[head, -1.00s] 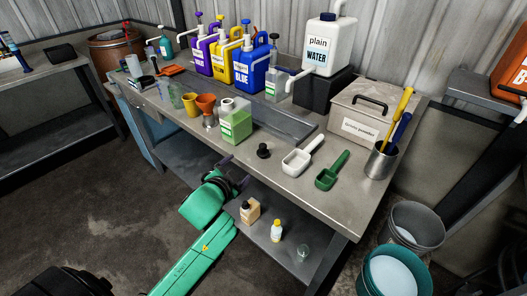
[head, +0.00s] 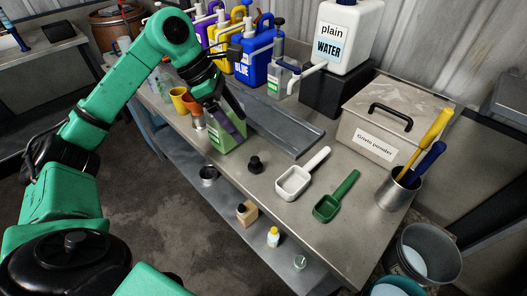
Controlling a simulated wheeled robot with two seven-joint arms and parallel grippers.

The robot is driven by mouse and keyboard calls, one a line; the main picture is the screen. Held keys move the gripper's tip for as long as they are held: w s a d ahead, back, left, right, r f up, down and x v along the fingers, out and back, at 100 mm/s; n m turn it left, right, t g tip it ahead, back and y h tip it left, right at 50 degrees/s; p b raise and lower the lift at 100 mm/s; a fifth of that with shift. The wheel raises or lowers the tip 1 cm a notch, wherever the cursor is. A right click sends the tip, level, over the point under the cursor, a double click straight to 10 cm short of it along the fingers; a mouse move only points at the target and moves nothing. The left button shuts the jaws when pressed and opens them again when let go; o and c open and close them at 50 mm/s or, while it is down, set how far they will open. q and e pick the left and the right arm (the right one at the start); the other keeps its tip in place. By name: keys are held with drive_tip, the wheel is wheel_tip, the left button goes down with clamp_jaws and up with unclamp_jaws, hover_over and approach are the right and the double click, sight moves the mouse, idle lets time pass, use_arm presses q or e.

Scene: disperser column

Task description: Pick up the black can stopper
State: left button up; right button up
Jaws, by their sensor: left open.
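The black can stopper (head: 255,165) stands on the metal bench top, just right of a green can and left of a white scoop. The green can (head: 222,143) stands near the bench's front edge, its upper part hidden by my left gripper. My left gripper (head: 238,82) is open and empty, raised over the bench above and behind the stopper, with its lower finger in front of the can's top. Whether that finger touches the can I cannot tell. My right gripper is not in view.
A white scoop (head: 297,180) and a green scoop (head: 335,197) lie right of the stopper. Behind are a shallow metal tray (head: 283,128), a blue jug (head: 252,60) and a grey lidded box (head: 375,125). A metal cup (head: 398,190) holds two tools. Small bottles stand on the lower shelf.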

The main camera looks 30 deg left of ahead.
use_arm(q)
drive_tip(key=a, duration=0.2)
drive_tip(key=p, duration=0.1)
approach(254, 159)
drive_tip(key=d+f, duration=0.2)
drive_tip(key=shift+y, duration=0.3)
drive_tip(key=p+x, duration=0.1)
drive_tip(key=x, duration=0.2)
drive_tip(key=p+x, duration=0.2)
drive_tip(key=x, duration=0.2)
drive_tip(key=shift+w+a+f, duration=0.15)
drive_tip(key=shift+w+f, duration=0.1)
drive_tip(key=shift+f, duration=0.2)
clamp_jaws()
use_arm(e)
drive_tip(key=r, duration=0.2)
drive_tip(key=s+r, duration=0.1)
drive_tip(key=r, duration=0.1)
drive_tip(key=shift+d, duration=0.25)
